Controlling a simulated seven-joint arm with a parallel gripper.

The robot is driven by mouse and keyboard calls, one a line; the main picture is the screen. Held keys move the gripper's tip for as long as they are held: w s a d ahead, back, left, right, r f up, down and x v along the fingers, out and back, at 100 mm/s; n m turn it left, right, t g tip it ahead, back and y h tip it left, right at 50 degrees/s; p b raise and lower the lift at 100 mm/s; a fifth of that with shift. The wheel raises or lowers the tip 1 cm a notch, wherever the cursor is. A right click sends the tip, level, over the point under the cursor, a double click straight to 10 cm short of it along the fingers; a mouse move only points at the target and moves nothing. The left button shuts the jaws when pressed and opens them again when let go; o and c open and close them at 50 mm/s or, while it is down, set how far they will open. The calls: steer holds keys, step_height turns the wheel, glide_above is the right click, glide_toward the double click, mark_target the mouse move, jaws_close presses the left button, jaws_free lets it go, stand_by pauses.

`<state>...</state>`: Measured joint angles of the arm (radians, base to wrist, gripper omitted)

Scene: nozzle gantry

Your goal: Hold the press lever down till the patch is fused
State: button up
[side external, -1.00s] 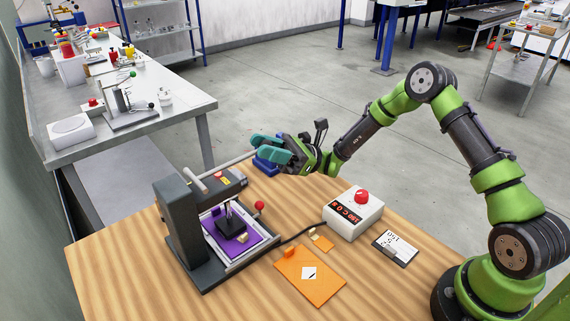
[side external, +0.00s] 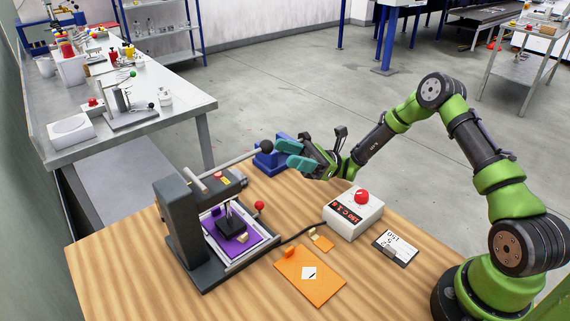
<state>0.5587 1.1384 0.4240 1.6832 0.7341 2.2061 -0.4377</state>
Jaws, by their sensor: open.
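The dark grey press (side external: 180,222) stands on the left of the wooden table. Its lever (side external: 232,160) is a grey bar rising to the right, ending in a black ball knob (side external: 267,146). A black pressing block (side external: 231,226) sits over purple fabric (side external: 240,243) on the press bed; any patch under it is hidden. My gripper (side external: 288,154), with teal fingers, is open and empty just right of the knob. It looks apart from the knob, though the depth between them is hard to judge.
A white control box (side external: 353,214) with a red button and a red display stands right of the press, with a dark cable. An orange sheet (side external: 310,278) and a clipboard (side external: 395,248) lie in front. A blue object (side external: 270,160) stands behind the knob.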

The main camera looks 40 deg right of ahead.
mark_target(267, 146)
steer(key=v, duration=1)
steer(key=shift+a, duration=0.1)
stand_by(1.5)
step_height(267, 146, up, 10)
steer(key=d+g+h, duration=0.1)
steer(key=d+h, duration=0.1)
steer(key=h, duration=0.3)
steer(key=shift+m+t+h, duration=0.3)
steer(key=shift+m+h, duration=0.3)
steer(key=shift+m, duration=0.3)
steer(key=x, duration=1.1)
steer(key=s+f+x, duration=0.1)
steer(key=x, duration=0.4)
steer(key=shift+a, duration=0.4)
jaws_close()
